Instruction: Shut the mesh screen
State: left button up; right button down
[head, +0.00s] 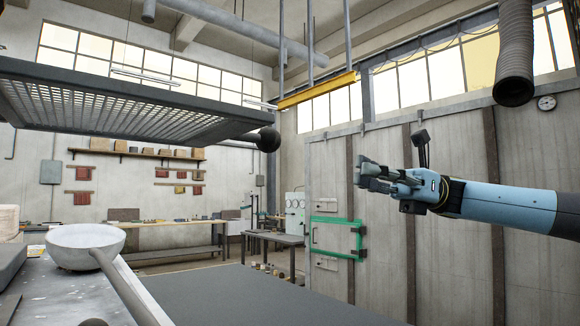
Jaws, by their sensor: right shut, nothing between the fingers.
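The mesh screen (120,106) is a dark perforated panel in a thick frame. It hangs raised at the upper left, seen from below and cut off by the left edge. A dark round knob (268,139) sticks out at its right end. My right gripper (364,176) is at the right, shut and empty, its fingers pointing left. In the picture it is to the right of the knob and a little lower, with a clear gap between them. My left gripper is not in view.
A pale ladle (86,258) with a long handle lies on a light worktop (60,295) at the lower left. A dark grey flat surface (260,295) spans the bottom middle. A green-framed panel (336,219), workbenches and a shelf stand farther back. The space between knob and gripper looks clear.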

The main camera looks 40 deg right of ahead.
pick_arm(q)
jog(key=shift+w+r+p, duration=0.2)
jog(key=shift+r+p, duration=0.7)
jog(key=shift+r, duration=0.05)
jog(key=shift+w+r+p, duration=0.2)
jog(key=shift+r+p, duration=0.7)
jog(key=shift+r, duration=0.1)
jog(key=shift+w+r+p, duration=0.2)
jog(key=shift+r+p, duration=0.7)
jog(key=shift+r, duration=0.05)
pick_arm(e)
jog(key=x, duration=1.3)
jog(key=shift+w, duration=0.2)
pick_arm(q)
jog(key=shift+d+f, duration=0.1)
pick_arm(e)
jog(key=shift+a, duration=0.1)
